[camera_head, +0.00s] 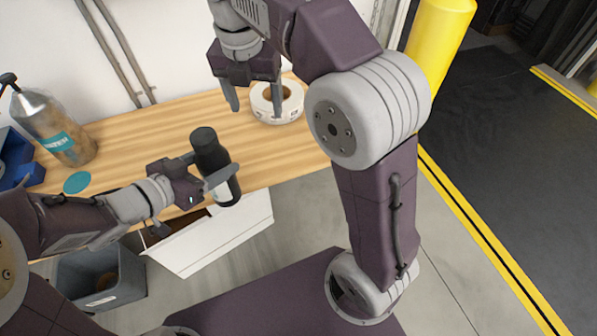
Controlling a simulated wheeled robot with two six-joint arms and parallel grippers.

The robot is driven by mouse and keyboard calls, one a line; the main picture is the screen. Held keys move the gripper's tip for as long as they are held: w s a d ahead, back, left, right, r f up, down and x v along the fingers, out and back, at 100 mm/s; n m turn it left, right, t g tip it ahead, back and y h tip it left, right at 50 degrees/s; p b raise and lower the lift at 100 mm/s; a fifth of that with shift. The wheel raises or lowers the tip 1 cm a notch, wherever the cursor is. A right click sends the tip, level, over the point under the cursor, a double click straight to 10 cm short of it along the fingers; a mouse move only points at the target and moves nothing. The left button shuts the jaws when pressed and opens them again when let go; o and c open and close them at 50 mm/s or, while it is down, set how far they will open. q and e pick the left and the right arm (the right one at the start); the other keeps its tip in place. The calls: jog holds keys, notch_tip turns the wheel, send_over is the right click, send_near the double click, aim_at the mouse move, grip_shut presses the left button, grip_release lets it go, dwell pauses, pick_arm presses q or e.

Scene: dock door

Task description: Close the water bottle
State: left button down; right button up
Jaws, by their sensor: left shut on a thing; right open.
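My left gripper (212,180) is shut on a dark bottle (211,155). The bottle is tilted, its narrower dark top toward the wall, and it is near the table's front edge. A pale patch shows low on its side. Whether a cap sits on that top, and whether the bottle touches the table, I cannot tell. My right gripper (255,102) is open and empty, pointing down beside a roll of white tape or labels (264,105). Its fingers are apart from the bottle, farther back and to the right.
The wooden table (140,130) runs along the wall. A white box (215,237) and a grey bin (98,277) are below. A yellow post (438,40) stands at right.

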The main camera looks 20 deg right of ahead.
jog(key=s+d+f+m+g, duration=0.1)
jog(key=d+f+m, duration=0.3)
jog(key=f+m, duration=0.9)
jog(key=s+d+f+m+g, duration=0.1)
jog(key=d+f+m, duration=0.3)
jog(key=f+m, duration=0.9)
jog(key=shift+d+m+g+y, duration=0.2)
jog(key=shift+m+g+y, duration=0.15)
jog(key=shift+m, duration=0.75)
jog(key=shift+s, duration=0.15)
